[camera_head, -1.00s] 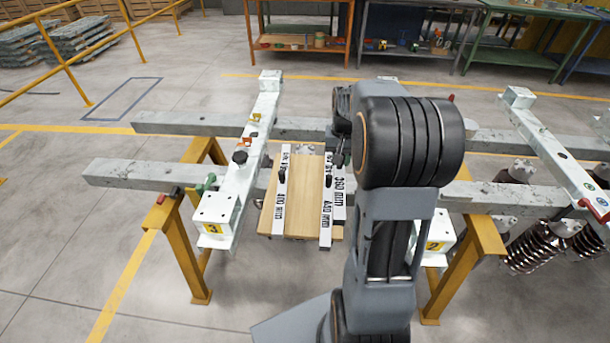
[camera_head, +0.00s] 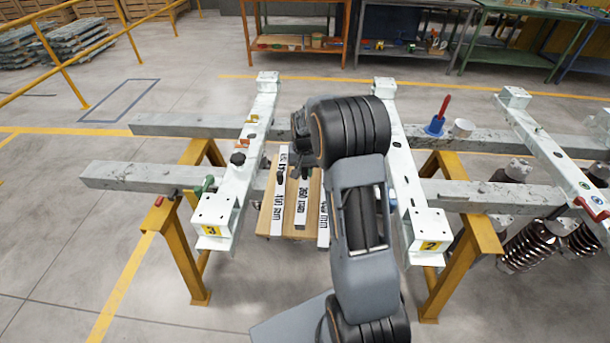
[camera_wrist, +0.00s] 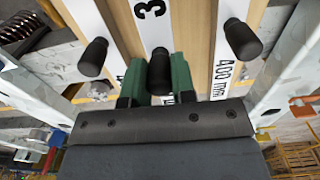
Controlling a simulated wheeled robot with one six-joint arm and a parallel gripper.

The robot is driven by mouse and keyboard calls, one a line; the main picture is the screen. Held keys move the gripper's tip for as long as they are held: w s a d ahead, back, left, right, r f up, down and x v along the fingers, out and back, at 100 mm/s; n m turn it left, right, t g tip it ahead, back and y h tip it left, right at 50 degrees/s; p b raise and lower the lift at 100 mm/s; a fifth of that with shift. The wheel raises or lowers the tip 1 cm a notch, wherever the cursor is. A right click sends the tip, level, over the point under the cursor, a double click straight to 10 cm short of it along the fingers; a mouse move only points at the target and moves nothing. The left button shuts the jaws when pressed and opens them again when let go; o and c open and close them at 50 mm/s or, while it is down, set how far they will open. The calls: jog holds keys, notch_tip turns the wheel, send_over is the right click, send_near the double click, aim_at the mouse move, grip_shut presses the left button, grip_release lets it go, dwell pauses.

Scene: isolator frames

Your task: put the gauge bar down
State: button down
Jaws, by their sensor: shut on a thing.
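White beam 3 (camera_head: 232,190) and white beam 2 (camera_head: 412,185) flank the board. They rest on grey rails (camera_head: 130,174) over yellow trestles (camera_head: 182,250). A blue item with a red handle (camera_head: 436,124) and a pale cylinder (camera_head: 462,128) stand to the right.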

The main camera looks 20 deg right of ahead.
jog(key=shift+f, duration=1.05)
jog(key=shift+f, duration=0.1)
jog(key=shift+f, duration=0.15)
jog(key=c, duration=0.9)
grip_release()
jog(key=shift+s, duration=0.1)
jog(key=shift+c, duration=0.2)
